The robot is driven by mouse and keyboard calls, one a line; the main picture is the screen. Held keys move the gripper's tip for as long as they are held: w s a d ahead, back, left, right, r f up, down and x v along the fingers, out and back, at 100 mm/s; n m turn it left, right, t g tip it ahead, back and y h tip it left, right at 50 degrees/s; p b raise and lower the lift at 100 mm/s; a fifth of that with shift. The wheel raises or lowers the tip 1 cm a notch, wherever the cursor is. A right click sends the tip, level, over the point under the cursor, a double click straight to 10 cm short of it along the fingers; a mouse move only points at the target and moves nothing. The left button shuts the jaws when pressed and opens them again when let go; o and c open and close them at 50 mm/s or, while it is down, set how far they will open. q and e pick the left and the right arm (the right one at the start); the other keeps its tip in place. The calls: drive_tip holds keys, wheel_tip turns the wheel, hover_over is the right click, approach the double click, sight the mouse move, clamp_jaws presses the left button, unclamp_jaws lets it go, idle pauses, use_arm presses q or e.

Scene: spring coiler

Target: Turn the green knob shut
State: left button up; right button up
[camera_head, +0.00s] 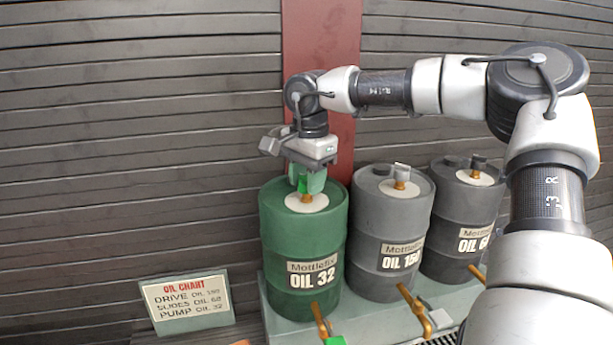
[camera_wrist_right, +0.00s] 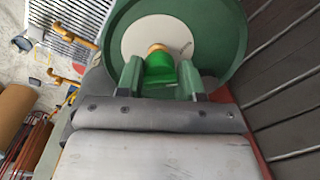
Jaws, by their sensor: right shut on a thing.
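The green drum (camera_head: 301,250), labelled OIL 32, stands upright at the left of a row of drums. On the pale disc of its top sits a bright green knob (camera_head: 303,184) on a brass stem. My right gripper (camera_head: 306,180) reaches down over the drum top from above and is shut on this knob. In the right wrist view the green knob (camera_wrist_right: 159,70) lies between my two green-tinted fingers (camera_wrist_right: 160,80), which partly hide it. My left gripper is not in view.
Two grey drums, OIL 150 (camera_head: 388,225) and a partly hidden one (camera_head: 460,215), stand to the right. Brass spouts (camera_head: 414,310) stick out at the front, with a green piece (camera_head: 335,341) below the green drum. An oil chart sign (camera_head: 187,302) stands left. A slatted wall is behind.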

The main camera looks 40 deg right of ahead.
drive_tip(key=shift+n, duration=0.3)
drive_tip(key=o, duration=0.9)
wheel_tip(320, 180, up, 11)
drive_tip(key=b, duration=0.1)
drive_tip(key=shift+s+b, duration=0.3)
drive_tip(key=shift+s, duration=0.05)
drive_tip(key=shift+f, duration=0.1)
